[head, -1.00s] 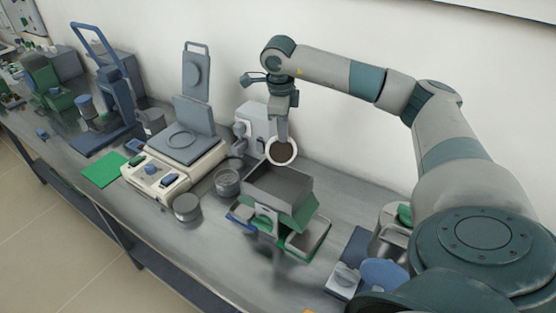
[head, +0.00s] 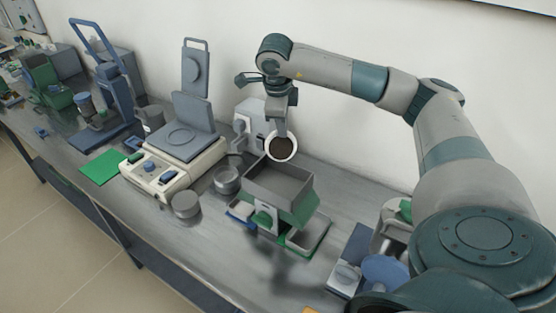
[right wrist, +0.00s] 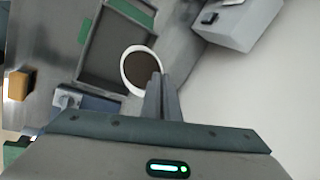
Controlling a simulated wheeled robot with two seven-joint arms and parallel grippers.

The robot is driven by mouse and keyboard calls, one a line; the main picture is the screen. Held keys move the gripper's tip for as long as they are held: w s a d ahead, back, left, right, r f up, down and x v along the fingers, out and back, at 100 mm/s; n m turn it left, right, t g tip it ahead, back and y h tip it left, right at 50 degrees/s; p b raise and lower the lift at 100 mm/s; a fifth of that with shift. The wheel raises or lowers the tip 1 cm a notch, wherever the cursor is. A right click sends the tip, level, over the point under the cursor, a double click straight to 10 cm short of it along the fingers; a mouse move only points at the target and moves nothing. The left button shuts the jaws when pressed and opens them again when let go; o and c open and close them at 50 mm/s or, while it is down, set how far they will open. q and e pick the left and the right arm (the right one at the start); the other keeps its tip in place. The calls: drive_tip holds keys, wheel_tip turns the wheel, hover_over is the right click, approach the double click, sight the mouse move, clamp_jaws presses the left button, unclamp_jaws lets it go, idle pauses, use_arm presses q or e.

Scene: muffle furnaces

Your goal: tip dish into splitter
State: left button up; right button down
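A white dish (head: 282,147) with dark brown material in it is held by my right gripper (head: 281,128), just above the back edge of the splitter. The dish looks tilted, its open side turned toward the head camera. In the right wrist view the dish (right wrist: 141,70) sits at the tips of my shut right gripper (right wrist: 160,85). The splitter is a grey open hopper (head: 278,186) on a green body; it also shows in the right wrist view (right wrist: 100,58). The hopper looks empty. My left gripper is out of view.
Green and blue pans (head: 309,238) sit under the splitter. A balance-like device (head: 174,160) and round tins (head: 186,204) stand to its left. A grey machine (head: 250,122) is behind. A blue round object (head: 385,271) is at front right.

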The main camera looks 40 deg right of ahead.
idle(0.3)
drive_tip(key=shift+s+a+t+h+b, duration=0.2)
drive_tip(key=shift+t+h+b, duration=0.1)
drive_tip(key=shift+b, duration=0.3)
drive_tip(key=shift+s+a+r+h+b, duration=0.1)
drive_tip(key=shift+a+r+h+b, duration=0.2)
drive_tip(key=shift+h+b, duration=0.15)
drive_tip(key=shift+t, duration=0.3)
drive_tip(key=shift+s+a+b, duration=0.15)
drive_tip(key=shift+b, duration=0.4)
drive_tip(key=shift+s+a+r+t+h+b, duration=0.1)
drive_tip(key=shift+s+a+t+h+b, duration=0.15)
drive_tip(key=shift+h+b, duration=0.3)
drive_tip(key=shift+r, duration=0.1)
